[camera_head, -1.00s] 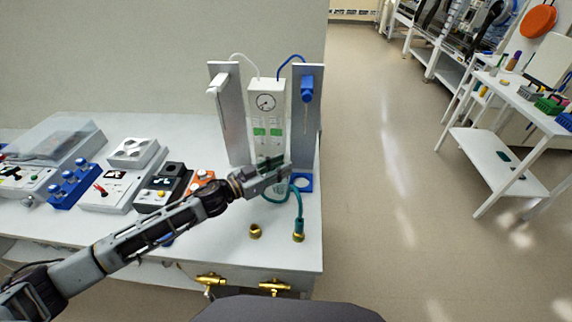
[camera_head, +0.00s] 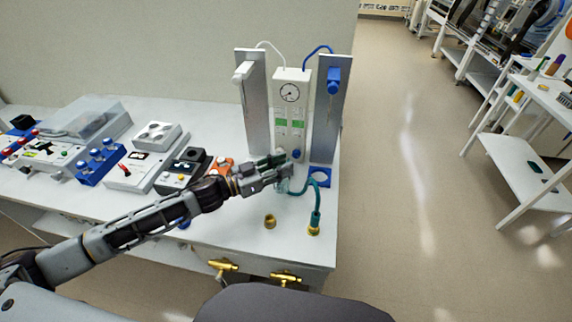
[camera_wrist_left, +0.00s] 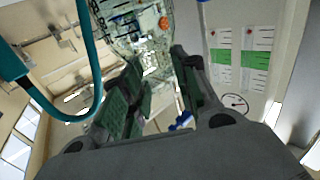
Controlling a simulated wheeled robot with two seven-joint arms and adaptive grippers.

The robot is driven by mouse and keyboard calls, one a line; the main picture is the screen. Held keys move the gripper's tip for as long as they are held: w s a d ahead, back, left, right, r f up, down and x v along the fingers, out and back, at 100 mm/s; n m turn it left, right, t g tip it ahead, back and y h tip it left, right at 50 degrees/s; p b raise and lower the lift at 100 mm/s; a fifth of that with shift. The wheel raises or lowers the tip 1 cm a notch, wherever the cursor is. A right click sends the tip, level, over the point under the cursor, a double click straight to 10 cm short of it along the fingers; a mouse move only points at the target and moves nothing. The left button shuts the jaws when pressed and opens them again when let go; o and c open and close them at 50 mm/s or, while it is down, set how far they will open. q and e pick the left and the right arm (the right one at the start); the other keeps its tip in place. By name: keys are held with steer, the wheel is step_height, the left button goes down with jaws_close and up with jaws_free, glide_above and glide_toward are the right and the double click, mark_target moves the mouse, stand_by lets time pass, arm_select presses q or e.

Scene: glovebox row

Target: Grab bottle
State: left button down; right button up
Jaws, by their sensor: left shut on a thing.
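My left gripper (camera_head: 284,168) is over the right end of the white bench, in front of the gauge panel. Its green-padded fingers (camera_wrist_left: 148,98) are shut on a clear bottle (camera_wrist_left: 152,50), which shows between and beyond them in the left wrist view. In the head view a small clear part of the bottle (camera_head: 283,186) shows below the fingers. The rest is hidden by the gripper or hard to make out. I cannot tell whether it touches the bench. My right gripper is not in view.
A teal hose (camera_head: 316,200) curves close beside the gripper. A brass fitting (camera_head: 270,221) stands in front. Several instruments line the bench's left.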

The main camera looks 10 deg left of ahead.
arm_select(q)
steer(key=shift+v, duration=1.05)
steer(key=shift+a, duration=0.1)
steer(key=shift+s+a, duration=0.15)
steer(key=shift+s, duration=0.05)
